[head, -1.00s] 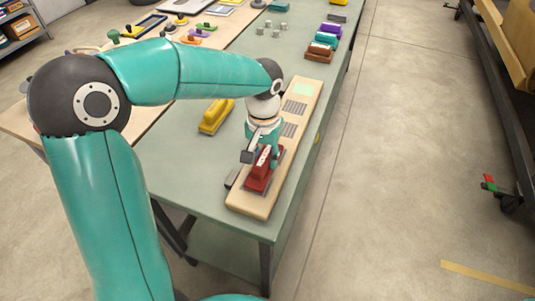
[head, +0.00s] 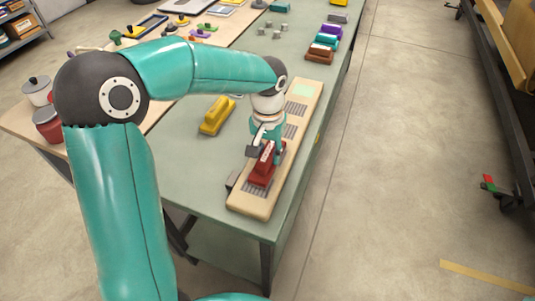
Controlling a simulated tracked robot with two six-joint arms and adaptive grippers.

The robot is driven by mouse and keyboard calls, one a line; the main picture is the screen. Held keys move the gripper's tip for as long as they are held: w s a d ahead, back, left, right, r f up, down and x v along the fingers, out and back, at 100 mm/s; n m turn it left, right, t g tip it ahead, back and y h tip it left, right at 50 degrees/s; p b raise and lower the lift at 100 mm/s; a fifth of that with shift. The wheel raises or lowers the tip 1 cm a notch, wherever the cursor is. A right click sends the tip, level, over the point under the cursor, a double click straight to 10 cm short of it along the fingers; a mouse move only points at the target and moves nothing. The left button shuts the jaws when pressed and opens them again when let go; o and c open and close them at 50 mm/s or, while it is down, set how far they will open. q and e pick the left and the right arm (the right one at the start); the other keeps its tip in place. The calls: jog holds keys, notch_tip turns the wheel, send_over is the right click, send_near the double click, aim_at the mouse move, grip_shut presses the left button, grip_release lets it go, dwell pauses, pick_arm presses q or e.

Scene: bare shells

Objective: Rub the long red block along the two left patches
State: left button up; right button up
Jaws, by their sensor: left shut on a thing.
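The long red block (head: 262,170) stands on the wooden board (head: 250,206) near its front end. My left gripper (head: 267,150) is shut on the block from above. Part of a grey ribbed patch (head: 257,188) shows at the block's near end; the block covers the rest. A second grey patch (head: 290,131) lies further along the board, just beyond the gripper, and a third (head: 296,108) lies beyond that. A pale green patch (head: 303,90) is at the far end. My right gripper is not in view.
A yellow block (head: 216,116) stands on the green table (head: 190,160) left of the board. Brown (head: 320,53), teal and purple blocks stand further back, with several small grey pieces (head: 277,30) nearby. A wooden table (head: 20,118) adjoins on the left.

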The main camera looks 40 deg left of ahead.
aim_at(263, 160)
pick_arm(q)
jog(key=shift+s+d+f+b, duration=0.15)
jog(key=shift+s+b, duration=0.1)
jog(key=shift+s, duration=0.25)
jog(key=shift+s+d+r+b, duration=0.1)
jog(key=shift+s+b, duration=0.15)
jog(key=shift+s, duration=0.25)
jog(key=shift+s+d+f+b, duration=0.15)
jog(key=shift+s+b, duration=0.1)
jog(key=shift+s, duration=0.25)
jog(key=shift+w+a+r+p, duration=0.1)
jog(key=shift+w+r+p, duration=0.15)
jog(key=shift+w+p, duration=0.1)
jog(key=shift+w+a+p, duration=0.15)
jog(key=shift+w+p, duration=0.05)
jog(key=shift+w, duration=0.35)
jog(key=shift+w+a+p, duration=0.15)
jog(key=shift+w, duration=0.4)
jog(key=shift+s+d+f+b, duration=0.15)
jog(key=shift+s+b, duration=0.25)
jog(key=shift+s, duration=0.15)
jog(key=shift+s+d+b, duration=0.25)
jog(key=shift+s+b, duration=0.05)
jog(key=shift+s, duration=0.65)
jog(key=shift+w+a, duration=0.1)
jog(key=shift+w, duration=0.1)
jog(key=shift+w+a+p, duration=0.15)
jog(key=shift+w+p, duration=0.25)
jog(key=shift+w, duration=0.2)
